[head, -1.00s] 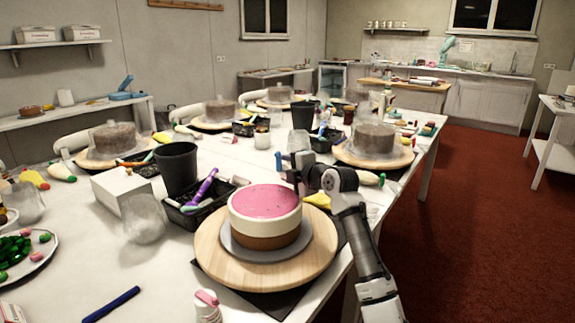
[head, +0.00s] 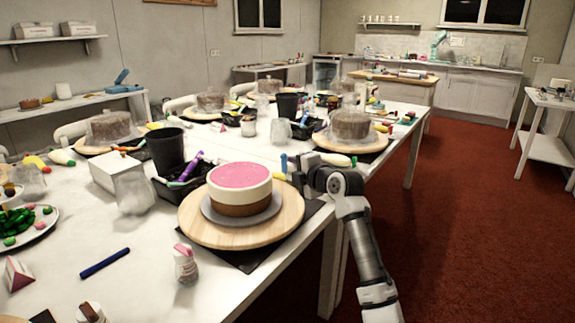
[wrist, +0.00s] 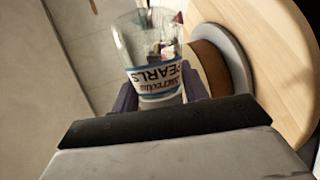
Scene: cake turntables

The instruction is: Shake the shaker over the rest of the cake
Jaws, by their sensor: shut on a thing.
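The cake (head: 240,189) has a pink top, a white upper side and a brown base. It sits on a grey board (head: 241,219) on a round wooden turntable (head: 198,222) near the table's right edge. My gripper (head: 290,168) is just right of the cake in the head view. In the wrist view it is shut on a clear shaker (wrist: 154,72) with a blue-and-white "PEARLS" label and small contents. The brown side of the cake (wrist: 208,66) shows to the right of the shaker there. I cannot make out the shaker in the head view, nor its tilt.
A black tray of tools (head: 180,190), a black cup (head: 166,149) and a white box (head: 116,171) stand left of the cake. The red floor (head: 440,240) at right is open.

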